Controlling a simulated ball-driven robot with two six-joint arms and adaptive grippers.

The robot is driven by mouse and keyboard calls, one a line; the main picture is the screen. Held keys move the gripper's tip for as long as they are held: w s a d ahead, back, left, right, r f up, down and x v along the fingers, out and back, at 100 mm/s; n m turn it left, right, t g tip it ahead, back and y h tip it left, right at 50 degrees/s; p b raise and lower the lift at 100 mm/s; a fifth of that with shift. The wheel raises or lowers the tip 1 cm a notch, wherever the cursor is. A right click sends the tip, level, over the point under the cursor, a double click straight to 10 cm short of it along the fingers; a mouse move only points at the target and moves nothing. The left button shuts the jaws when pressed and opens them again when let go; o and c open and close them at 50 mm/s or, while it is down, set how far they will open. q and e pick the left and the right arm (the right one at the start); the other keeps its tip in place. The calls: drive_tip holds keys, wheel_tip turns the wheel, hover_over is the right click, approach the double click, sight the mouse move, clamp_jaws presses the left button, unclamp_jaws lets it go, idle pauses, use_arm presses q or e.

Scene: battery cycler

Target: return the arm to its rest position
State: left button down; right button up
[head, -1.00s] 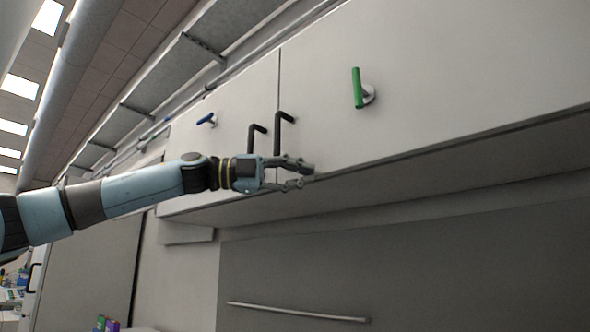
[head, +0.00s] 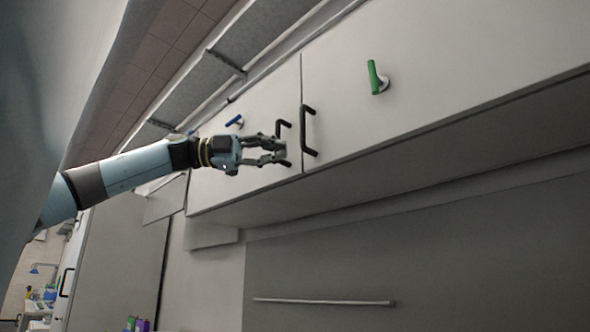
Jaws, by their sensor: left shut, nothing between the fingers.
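My left arm reaches in from the left in the head view. Its gripper (head: 284,151) is in front of the upper white cabinet, over the lower part of the left door's black handle. The fingers point right and hold nothing. Whether they touch the handle or door, I cannot tell. My right gripper is out of view.
The cabinet's right door (head: 430,70) has a black handle (head: 309,130) and a green lever (head: 375,77). A blue lever (head: 234,121) is on the left door. Below are a grey panel (head: 420,250) and a metal bar (head: 323,301). A cluttered bench is at lower left.

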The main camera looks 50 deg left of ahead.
use_arm(q)
drive_tip(key=shift+b+v, duration=0.3)
drive_tip(key=shift+v, duration=0.6)
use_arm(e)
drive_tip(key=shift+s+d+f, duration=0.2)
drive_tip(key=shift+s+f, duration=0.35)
